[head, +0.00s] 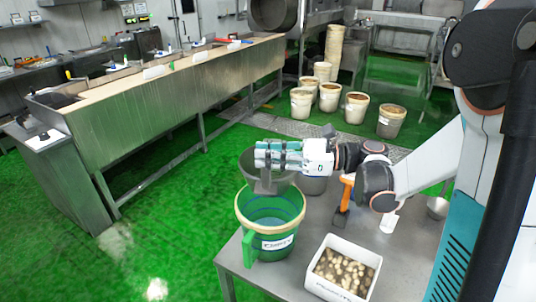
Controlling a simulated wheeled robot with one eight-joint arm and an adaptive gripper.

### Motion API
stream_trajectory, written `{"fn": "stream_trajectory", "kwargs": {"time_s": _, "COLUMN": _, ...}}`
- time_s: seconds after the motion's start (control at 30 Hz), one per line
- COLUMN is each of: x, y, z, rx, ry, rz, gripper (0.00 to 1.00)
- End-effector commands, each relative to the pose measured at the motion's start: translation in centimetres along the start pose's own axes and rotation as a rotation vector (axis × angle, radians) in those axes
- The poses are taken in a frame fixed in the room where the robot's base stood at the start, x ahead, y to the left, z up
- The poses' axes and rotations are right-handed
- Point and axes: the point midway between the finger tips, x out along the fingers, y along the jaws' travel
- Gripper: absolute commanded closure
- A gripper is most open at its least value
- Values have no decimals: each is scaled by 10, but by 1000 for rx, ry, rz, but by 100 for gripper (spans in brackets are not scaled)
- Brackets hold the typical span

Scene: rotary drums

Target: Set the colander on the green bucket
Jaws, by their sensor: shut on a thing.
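The green bucket (262,249) stands upright at the left end of the metal table, with a tan rim, a white label and an open top. My gripper (262,154) is above and behind the bucket's far rim, its fingers pointing left. It is shut on a grey bowl-shaped thing that looks like the colander (286,181). The colander is just behind and above the bucket's far rim, partly hidden by my fingers. Whether it touches the rim I cannot tell.
A white bin of small pale pieces (317,287) sits at the table's front. An orange-handled tool (347,191) and a grey container (313,185) are near my wrist. A metal bowl (437,207) is at the right. Several tubs (356,107) stand on the floor behind.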

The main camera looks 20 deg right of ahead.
Motion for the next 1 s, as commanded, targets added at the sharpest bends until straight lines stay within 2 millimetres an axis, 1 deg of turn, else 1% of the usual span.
{"fn": "stream_trajectory", "kwargs": {"time_s": 0.37, "x": -4, "y": 0, "z": 0, "rx": 0, "ry": -2, "rz": 6, "gripper": 100}}
{"fn": "stream_trajectory", "kwargs": {"time_s": 0.57, "x": -4, "y": 0, "z": -14, "rx": 0, "ry": -2, "rz": 7, "gripper": 100}}
{"fn": "stream_trajectory", "kwargs": {"time_s": 1.0, "x": -4, "y": 0, "z": -52, "rx": 0, "ry": -2, "rz": 7, "gripper": 100}}
